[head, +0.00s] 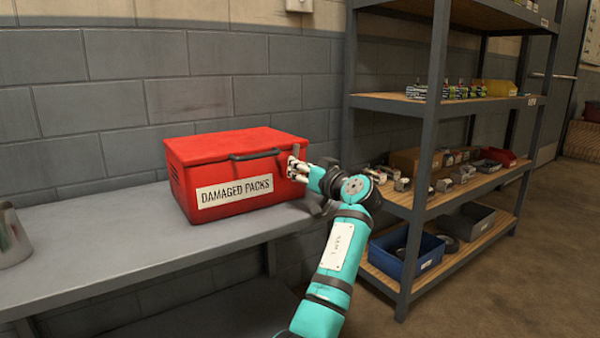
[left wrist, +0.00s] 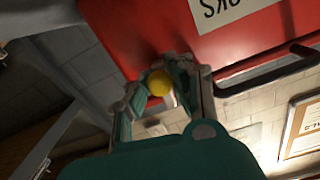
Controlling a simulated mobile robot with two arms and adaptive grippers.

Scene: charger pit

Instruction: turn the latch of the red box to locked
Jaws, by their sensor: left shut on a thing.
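The red box (head: 235,165), labelled DAMAGED PACKS, stands on the grey bench with its lid down. A dark handle (head: 254,154) runs along its front near the lid. My left gripper (head: 296,167) is at the right end of the box's front. In the left wrist view, its fingers (left wrist: 160,78) are shut around a round yellow knob (left wrist: 159,84) close against the red box wall (left wrist: 150,25). I take this knob to be the latch's; the fingers hide the rest of the latch, so its angle is unclear. My right gripper is not in view.
The grey bench (head: 110,235) is clear left of the box, up to a metal container (head: 12,238) at the left edge. A shelf rack (head: 432,150) with bins and small parts stands close on the right of my left arm. A block wall is behind.

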